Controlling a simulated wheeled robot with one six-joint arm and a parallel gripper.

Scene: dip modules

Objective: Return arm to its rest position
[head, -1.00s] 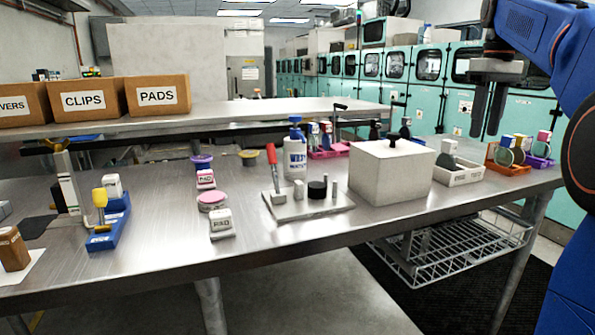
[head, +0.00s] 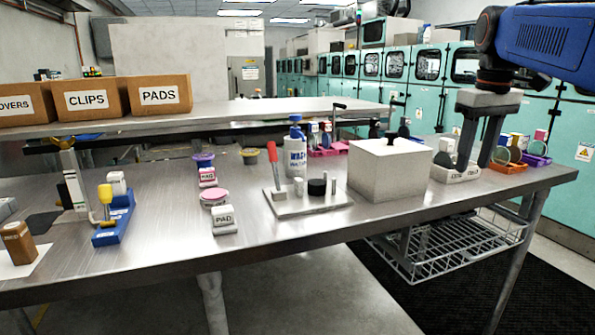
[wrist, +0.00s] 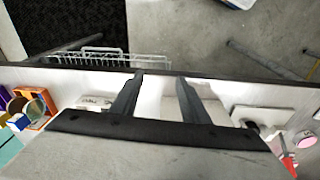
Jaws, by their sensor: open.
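My gripper (head: 475,160) is at the right in the head view, pointing down in front of the small white tray (head: 455,173) near the right end of the bench. Its two dark fingers are apart and nothing is between them. In the wrist view the gripper (wrist: 160,82) also shows its fingers spread, above the bench's front edge. My blue arm comes in from the upper right. The fingers hide part of the white tray and its contents.
A large white box (head: 388,172) with a dark knob stands left of the gripper. An orange tray (head: 508,167) stands to its right. A metal plate (head: 300,205) holds small parts and a red-handled tool. A wire shelf (head: 440,245) hangs below the bench (head: 150,250).

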